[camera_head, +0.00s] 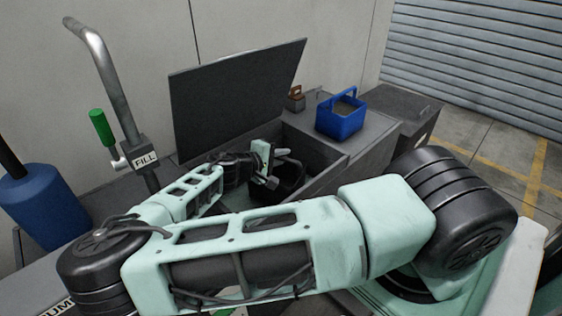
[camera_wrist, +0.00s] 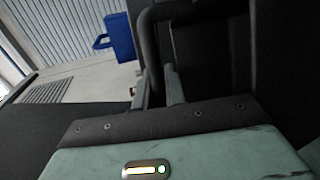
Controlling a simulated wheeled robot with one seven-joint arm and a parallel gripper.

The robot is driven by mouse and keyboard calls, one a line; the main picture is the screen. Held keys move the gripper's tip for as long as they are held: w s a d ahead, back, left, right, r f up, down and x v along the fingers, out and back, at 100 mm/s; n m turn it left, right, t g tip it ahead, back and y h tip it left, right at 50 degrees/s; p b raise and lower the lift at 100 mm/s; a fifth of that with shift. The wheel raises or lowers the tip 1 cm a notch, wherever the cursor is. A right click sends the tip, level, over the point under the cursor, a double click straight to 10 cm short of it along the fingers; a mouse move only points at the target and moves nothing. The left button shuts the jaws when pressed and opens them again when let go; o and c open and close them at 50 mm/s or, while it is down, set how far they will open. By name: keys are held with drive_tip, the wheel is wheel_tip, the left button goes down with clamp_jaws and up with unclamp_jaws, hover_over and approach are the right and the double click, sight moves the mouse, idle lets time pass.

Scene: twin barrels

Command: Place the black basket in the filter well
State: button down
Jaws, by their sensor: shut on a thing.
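My gripper (camera_head: 272,172) is shut on the handle of the black basket (camera_head: 284,188). The basket hangs below the fingers at the opening of the filter well (camera_head: 325,147), an open dark box with a raised lid. My arm covers the lower part of basket and well, so I cannot tell how deep the basket sits or whether it touches the bottom. In the wrist view the black handle (camera_wrist: 148,35) rises by my gripper's fingers (camera_wrist: 160,88).
The raised dark lid (camera_head: 235,95) stands behind the well. A blue basket (camera_head: 342,115) sits on the ledge right of it, beside a small brown-topped object (camera_head: 296,98). A bent pipe with a green handle (camera_head: 101,127) and FILL sign, and a blue cylinder (camera_head: 45,205), stand left.

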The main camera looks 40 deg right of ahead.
drive_tip(key=shift+f, duration=0.8)
drive_tip(key=c, duration=1.5)
unclamp_jaws()
drive_tip(key=shift+f, duration=0.1)
drive_tip(key=shift+o, duration=0.2)
drive_tip(key=v, duration=0.7)
drive_tip(key=shift+a+b, duration=0.25)
drive_tip(key=shift+b, duration=0.05)
drive_tip(key=shift+r, duration=0.2)
